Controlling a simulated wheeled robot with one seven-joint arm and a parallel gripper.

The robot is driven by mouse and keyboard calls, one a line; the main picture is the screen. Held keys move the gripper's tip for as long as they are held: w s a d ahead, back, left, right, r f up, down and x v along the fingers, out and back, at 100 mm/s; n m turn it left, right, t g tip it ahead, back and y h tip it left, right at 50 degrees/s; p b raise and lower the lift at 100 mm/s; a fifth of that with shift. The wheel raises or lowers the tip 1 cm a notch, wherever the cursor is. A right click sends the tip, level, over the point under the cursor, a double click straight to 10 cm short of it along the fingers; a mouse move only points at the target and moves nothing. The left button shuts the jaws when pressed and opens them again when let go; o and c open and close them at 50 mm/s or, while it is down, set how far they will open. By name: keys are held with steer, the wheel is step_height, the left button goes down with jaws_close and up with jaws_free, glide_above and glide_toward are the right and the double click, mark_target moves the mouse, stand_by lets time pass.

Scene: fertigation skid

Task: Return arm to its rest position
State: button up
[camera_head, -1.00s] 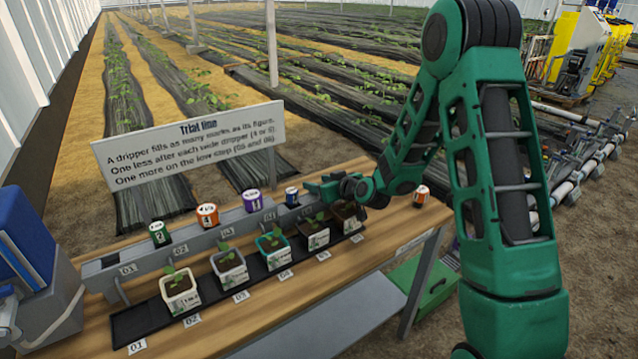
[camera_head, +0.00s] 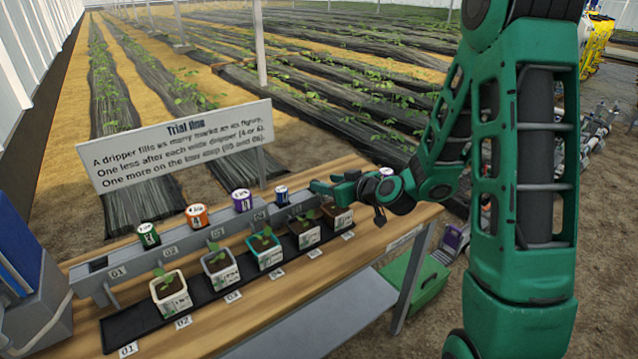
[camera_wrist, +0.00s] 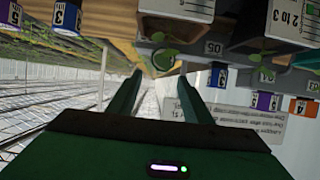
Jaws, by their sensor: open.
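My green arm comes down from the upper right in the head view. My gripper (camera_head: 325,188) is over the far right end of the bench, just above and behind the row of potted seedlings. In the wrist view my gripper (camera_wrist: 160,78) has its two fingers apart with nothing between them. The wrist picture is turned over, with pots and dripper cans along its top edge.
A wooden bench (camera_head: 190,335) holds a black tray of several potted seedlings (camera_head: 172,293), a grey stepped rail (camera_head: 88,280) with coloured cans (camera_head: 197,216), and a sign (camera_head: 180,150) behind. A green box (camera_head: 420,285) stands below right. A blue-grey container (camera_head: 35,300) is at left.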

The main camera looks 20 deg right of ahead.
steer(key=shift+s+d+r, duration=0.15)
steer(key=shift+s+r, duration=0.05)
steer(key=shift+s, duration=0.3)
steer(key=shift+s+g, duration=0.3)
steer(key=shift+s, duration=0.25)
steer(key=s+d+r+m+g+h, duration=0.1)
steer(key=s+d+r+m+g, duration=0.1)
steer(key=s, duration=1.1)
steer(key=s+d+r+m+g+h, duration=0.1)
steer(key=s+d+m+g, duration=0.3)
steer(key=s, duration=0.9)
steer(key=s+d+r+m+g+h, duration=0.2)
steer(key=s+d+g, duration=0.4)
steer(key=s, duration=0.6)
steer(key=shift+s+d+r+m, duration=0.4)
steer(key=shift+d+r+m, duration=0.2)
steer(key=shift+d+m, duration=0.45)
steer(key=shift+w+f, duration=0.25)
steer(key=shift+w, duration=0.4)
